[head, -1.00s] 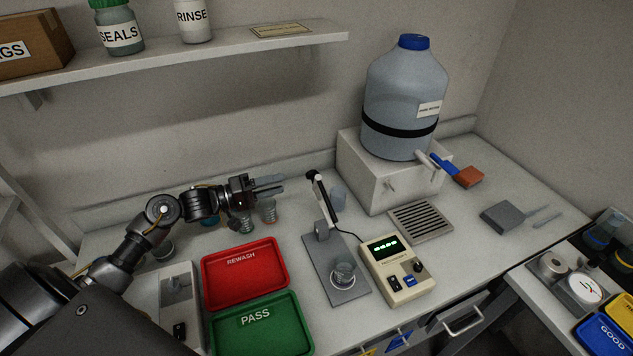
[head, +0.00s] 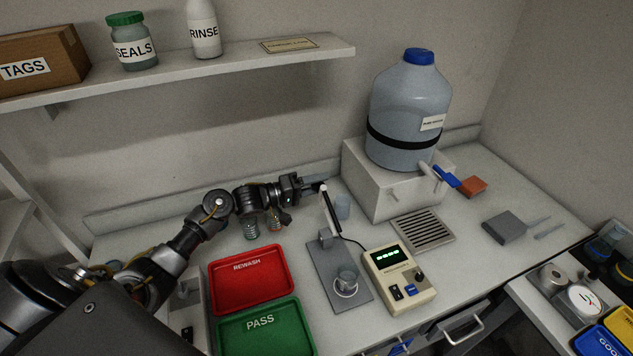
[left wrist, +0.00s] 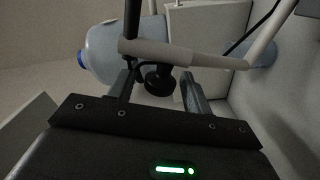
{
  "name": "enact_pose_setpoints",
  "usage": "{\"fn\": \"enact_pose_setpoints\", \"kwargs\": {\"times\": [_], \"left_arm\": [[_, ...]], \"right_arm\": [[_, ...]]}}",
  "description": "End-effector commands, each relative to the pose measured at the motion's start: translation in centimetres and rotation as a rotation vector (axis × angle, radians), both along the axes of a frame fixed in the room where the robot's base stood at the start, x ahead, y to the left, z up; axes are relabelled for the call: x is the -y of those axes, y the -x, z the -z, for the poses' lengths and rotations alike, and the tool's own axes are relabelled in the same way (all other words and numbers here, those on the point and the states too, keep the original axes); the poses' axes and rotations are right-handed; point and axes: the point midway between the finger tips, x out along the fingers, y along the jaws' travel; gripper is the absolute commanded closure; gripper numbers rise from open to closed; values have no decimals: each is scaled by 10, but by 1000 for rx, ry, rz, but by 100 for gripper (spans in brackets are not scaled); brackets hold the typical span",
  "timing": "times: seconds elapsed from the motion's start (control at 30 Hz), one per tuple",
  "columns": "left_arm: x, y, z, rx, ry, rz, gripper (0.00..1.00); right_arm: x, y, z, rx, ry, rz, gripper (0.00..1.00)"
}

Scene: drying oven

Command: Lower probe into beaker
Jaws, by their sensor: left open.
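The probe arm (head: 331,213) stands raised on a grey stand (head: 327,262), with a black tip at its top end. A clear beaker (head: 346,282) sits on the stand's base below it. My left gripper (head: 325,181) is open at the top of the probe arm, its fingers pointing right. In the left wrist view, a black knob (left wrist: 158,78) shows between the two open fingers (left wrist: 160,88), and a grey bar (left wrist: 185,53) crosses just beyond. I cannot tell whether the fingers touch it. My right gripper is not in view.
The meter (head: 398,276) stands right of the stand, joined by a cable. The red REWASH tray (head: 249,286) and green PASS tray (head: 262,335) lie left. Small glassware (head: 250,229) stands below my left arm. A large bottle (head: 405,105) stands on a white block behind.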

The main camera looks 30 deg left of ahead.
Motion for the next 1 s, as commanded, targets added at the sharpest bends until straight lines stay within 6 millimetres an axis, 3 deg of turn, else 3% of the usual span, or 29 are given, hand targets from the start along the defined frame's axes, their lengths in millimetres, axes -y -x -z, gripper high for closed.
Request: {"fn": "enact_pose_setpoints", "kwargs": {"times": [0.27,0.63,0.87,1.0], "left_arm": [[1,0,0,0,0,0,53],[0,0,1,-1,-1,0,100],[2,-2,0,4,-5,1,100],[13,-11,-2,25,-27,13,100]], "right_arm": [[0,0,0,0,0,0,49],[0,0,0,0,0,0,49],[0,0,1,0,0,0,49],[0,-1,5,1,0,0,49]]}}
